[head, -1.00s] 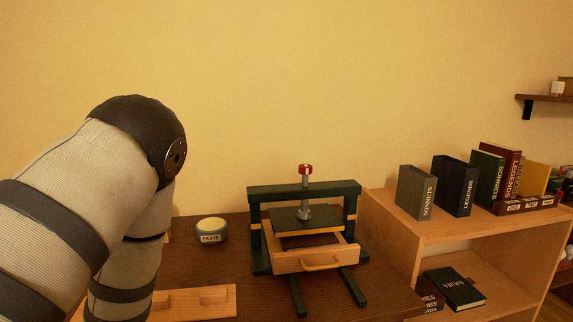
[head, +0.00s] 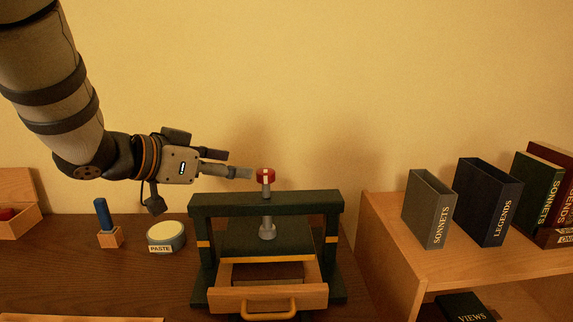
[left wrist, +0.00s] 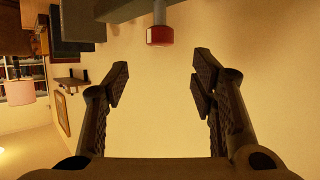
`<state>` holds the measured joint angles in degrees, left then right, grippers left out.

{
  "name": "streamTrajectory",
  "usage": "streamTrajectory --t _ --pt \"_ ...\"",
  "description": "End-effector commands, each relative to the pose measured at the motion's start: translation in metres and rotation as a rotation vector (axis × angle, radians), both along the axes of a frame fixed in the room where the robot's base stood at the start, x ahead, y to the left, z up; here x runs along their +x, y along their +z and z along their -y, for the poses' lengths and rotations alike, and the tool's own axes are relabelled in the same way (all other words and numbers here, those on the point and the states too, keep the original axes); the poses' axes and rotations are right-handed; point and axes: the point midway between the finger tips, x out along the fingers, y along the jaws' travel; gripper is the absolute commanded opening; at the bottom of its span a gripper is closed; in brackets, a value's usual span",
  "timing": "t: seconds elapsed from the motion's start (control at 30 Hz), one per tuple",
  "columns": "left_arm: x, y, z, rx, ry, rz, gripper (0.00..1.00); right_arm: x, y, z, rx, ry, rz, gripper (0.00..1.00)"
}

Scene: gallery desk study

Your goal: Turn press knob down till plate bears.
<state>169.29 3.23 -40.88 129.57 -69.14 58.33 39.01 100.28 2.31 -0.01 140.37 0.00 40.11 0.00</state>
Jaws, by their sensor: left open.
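The press is a dark green frame (head: 205,205) on the brown desk. Its red knob (head: 265,175) tops a grey screw that runs down through the crossbar to the dark plate (head: 290,243). A wooden drawer with a yellow handle (head: 268,312) sits open below the plate. My left gripper (head: 240,172) reaches in from the left at knob height, its fingertips just left of the knob. In the left wrist view the knob (left wrist: 160,36) shows at the top, beyond the open, empty fingers (left wrist: 158,78). Whether the plate touches anything beneath is unclear. My right gripper is out of view.
A paste jar (head: 166,237) and a blue-handled tool in a wooden block (head: 109,236) stand left of the press. The wall behind is bare.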

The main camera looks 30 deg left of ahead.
Motion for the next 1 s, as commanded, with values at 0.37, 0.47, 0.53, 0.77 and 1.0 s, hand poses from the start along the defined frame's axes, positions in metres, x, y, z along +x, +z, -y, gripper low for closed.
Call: streamTrajectory --t 0.37,0.47,0.53,0.77,1.0 --pt "0.08 -0.036 0.02 0.0 -0.001 -0.003 0.52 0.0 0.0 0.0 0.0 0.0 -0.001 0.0" --pt "0.093 -0.041 0.023 -0.001 -0.001 -0.002 0.52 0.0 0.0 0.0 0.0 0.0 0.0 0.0" --pt "0.098 -0.043 0.024 -0.001 -0.001 -0.001 0.52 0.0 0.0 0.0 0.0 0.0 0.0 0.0" --pt "0.102 -0.044 0.025 -0.002 0.001 0.0 0.52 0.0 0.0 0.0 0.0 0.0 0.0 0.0" --pt "0.101 -0.044 0.025 -0.002 0.001 0.0 0.11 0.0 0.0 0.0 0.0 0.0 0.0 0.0"
